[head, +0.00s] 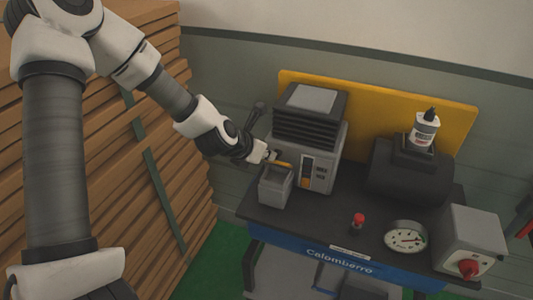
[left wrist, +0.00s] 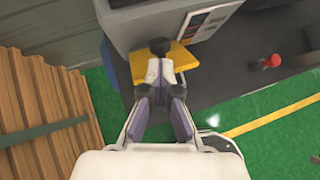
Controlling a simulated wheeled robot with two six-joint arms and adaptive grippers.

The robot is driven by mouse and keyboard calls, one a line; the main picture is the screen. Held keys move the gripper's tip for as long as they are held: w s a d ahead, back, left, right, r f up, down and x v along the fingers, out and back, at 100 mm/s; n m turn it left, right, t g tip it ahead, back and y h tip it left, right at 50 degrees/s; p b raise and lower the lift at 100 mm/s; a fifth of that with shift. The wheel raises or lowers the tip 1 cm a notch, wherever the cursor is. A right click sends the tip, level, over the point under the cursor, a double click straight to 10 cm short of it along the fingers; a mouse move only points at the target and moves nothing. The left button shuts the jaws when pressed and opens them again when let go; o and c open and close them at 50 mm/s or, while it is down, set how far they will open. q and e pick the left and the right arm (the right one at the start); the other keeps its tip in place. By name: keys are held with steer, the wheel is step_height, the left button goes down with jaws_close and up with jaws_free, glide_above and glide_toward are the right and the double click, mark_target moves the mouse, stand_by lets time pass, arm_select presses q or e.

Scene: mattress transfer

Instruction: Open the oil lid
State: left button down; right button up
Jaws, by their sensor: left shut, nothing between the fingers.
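A small grey box (head: 274,190) stands at the front left of the machine on the bench. A yellow flap (head: 283,164), which looks like the oil lid, shows at its top rear edge; I cannot tell how far it is raised. My left gripper (head: 270,156) is at the upper left of this flap. In the left wrist view the gripper (left wrist: 161,70) is shut and empty, with its fingertips over the yellow flap (left wrist: 185,57) and hiding part of it. I cannot tell whether they touch. My right gripper is not in view.
The grey machine (head: 312,130) stands right behind the box. A red-capped item (head: 358,222), a round gauge (head: 405,237), a switch box (head: 472,245) and a bottle (head: 425,128) are to the right. Stacked wooden boards (head: 150,150) stand at the left.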

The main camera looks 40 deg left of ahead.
arm_select(q)
steer(key=r+g+p, duration=0.1)
steer(key=p, duration=0.1)
steer(key=w+p, duration=0.1)
steer(key=r+g+p, duration=0.1)
steer(key=p, duration=0.1)
steer(key=shift+w+a+r+g+p, duration=0.25)
steer(key=shift+w+r+g+p, duration=0.05)
steer(key=shift+w+r, duration=0.1)
steer(key=shift+w+f+n+p, duration=0.15)
steer(key=shift+w+n+p, duration=0.2)
steer(key=shift+p, duration=0.25)
steer(key=shift+w+a+f+g+b, duration=0.15)
steer(key=shift+w+f+b, duration=0.1)
steer(key=shift+w, duration=0.3)
steer(key=shift+w+a+f+g+b, duration=0.15)
steer(key=shift+w+f, duration=0.1)
steer(key=shift+w, duration=0.3)
steer(key=shift+w+a+r+p, duration=0.15)
steer(key=shift+w+r+p, duration=0.2)
steer(key=shift+w, duration=0.35)
steer(key=shift+w+a+f, duration=0.2)
steer(key=shift+w, duration=0.45)
steer(key=shift+s+r, duration=0.1)
steer(key=shift+s, duration=0.05)
